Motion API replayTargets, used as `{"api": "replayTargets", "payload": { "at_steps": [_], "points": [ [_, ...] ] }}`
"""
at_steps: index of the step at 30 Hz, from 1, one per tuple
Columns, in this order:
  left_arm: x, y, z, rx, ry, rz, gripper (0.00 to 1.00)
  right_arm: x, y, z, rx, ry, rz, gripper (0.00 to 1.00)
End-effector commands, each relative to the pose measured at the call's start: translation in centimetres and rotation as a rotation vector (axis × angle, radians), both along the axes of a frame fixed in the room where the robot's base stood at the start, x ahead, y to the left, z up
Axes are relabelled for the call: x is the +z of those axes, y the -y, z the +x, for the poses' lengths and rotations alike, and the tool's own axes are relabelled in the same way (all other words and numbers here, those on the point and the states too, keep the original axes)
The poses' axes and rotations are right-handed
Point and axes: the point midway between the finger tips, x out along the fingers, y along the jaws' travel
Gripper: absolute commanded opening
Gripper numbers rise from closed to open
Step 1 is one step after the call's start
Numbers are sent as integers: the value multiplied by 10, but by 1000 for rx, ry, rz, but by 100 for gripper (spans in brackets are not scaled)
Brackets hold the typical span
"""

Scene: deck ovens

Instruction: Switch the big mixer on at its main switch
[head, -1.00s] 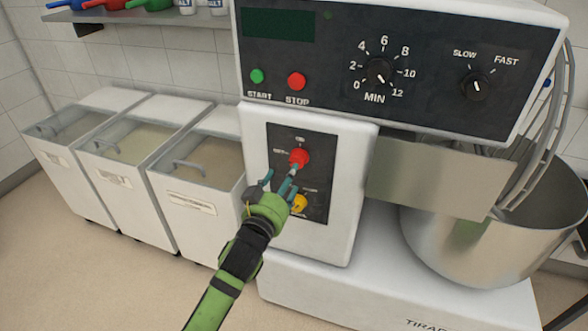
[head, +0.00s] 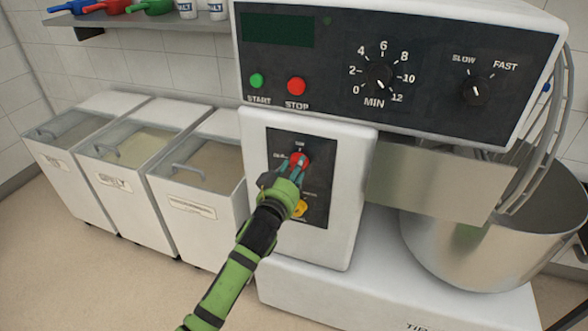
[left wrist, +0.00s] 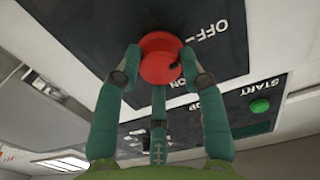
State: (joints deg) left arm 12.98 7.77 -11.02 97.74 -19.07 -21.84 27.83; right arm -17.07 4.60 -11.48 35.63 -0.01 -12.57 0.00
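The big mixer (head: 345,235) stands in the middle and right of the head view. Its main switch is a red knob (head: 299,160) on a dark plate below the control panel, with a yellow part (head: 300,208) lower down. In the left wrist view the red knob (left wrist: 160,58) sits beside OFF and ON lettering. My left gripper (head: 288,172) is at the knob. Its green fingers (left wrist: 160,65) surround the knob, with the tips against its edge. The knob's exact setting is hard to read. My right gripper is not in view.
The upper panel (head: 430,60) has a green START button (head: 257,80), a red STOP button (head: 296,86) and two dials. The steel bowl (head: 480,245) is at the right. Lidded bins (head: 200,220) stand at the left, below a shelf (head: 150,22) with scoops.

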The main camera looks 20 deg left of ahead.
Motion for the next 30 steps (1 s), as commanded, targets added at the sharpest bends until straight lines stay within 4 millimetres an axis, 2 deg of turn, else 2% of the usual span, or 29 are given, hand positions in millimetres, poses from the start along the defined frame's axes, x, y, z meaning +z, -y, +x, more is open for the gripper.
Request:
{"api": "replayTargets", "payload": {
  "at_steps": [8, 14, 30],
  "points": [
    [6, -1, 1, 1, 13, 20, 8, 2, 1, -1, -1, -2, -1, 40],
    [9, -1, 1, 0, 19, 100, 8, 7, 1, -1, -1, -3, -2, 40],
    [11, 1, 2, 2, 40, 577, 8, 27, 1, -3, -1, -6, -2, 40]
  ]
}}
